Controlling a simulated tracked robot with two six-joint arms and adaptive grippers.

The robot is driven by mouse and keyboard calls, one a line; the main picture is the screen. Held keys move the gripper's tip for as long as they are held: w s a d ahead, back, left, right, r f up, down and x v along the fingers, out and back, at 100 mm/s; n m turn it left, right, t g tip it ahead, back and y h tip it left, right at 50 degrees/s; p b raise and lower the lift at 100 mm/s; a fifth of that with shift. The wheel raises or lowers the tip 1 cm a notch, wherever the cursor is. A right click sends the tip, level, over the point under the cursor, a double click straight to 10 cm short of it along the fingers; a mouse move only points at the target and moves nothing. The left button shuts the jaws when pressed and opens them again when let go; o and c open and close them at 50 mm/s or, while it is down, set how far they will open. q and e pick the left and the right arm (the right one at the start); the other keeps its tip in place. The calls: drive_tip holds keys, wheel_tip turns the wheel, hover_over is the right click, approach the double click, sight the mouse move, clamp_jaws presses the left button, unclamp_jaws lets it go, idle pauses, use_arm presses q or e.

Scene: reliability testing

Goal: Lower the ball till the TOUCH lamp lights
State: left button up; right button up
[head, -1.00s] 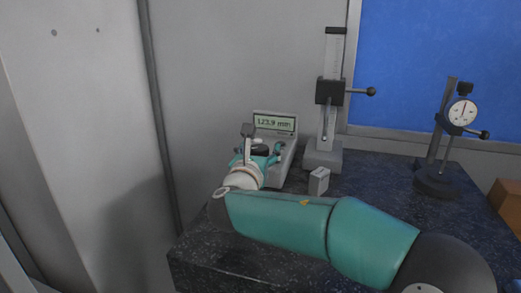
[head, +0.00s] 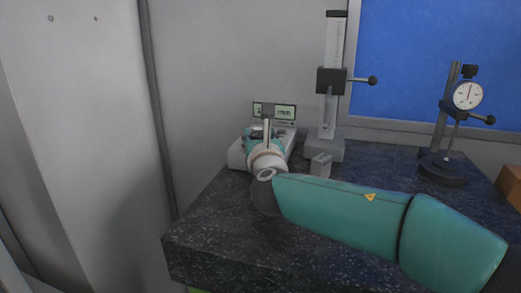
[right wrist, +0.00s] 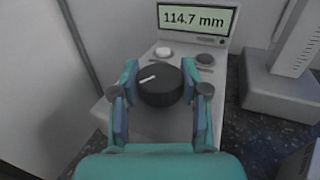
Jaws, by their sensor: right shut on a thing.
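The control box (head: 239,153) stands on the dark stone table. Its display (right wrist: 198,20) reads 114.7 mm. My right gripper (head: 262,134) is shut on the black knob (right wrist: 161,85), one finger on each side. The knob's white mark points left and slightly down in the right wrist view. Behind the knob are a pale round part (right wrist: 163,52) and a dark one (right wrist: 205,58); I see no lit lamp and cannot read their labels. The height stand (head: 337,70) carries a black slider (head: 330,80) with a side handle. I cannot make out the ball clearly. My left gripper is not in view.
A small grey block (head: 321,166) stands in front of the stand's base (head: 324,150). A dial gauge on a post (head: 467,95) stands at the right, near a brown box (head: 511,186). The table's front surface (head: 215,225) is clear.

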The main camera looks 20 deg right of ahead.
drive_tip(key=shift+n+y+b, duration=0.35)
drive_tip(key=shift+n+y, duration=0.15)
drive_tip(key=shift+y, duration=0.3)
drive_tip(key=o, duration=1.2)
drive_tip(key=shift+c, duration=0.2)
drive_tip(key=shift+s, duration=0.1)
drive_tip(key=s, duration=0.4)
drive_tip(key=s+a, duration=0.1)
drive_tip(key=s, duration=0.7)
drive_tip(key=shift+a, duration=0.2)
drive_tip(key=shift+w, duration=0.1)
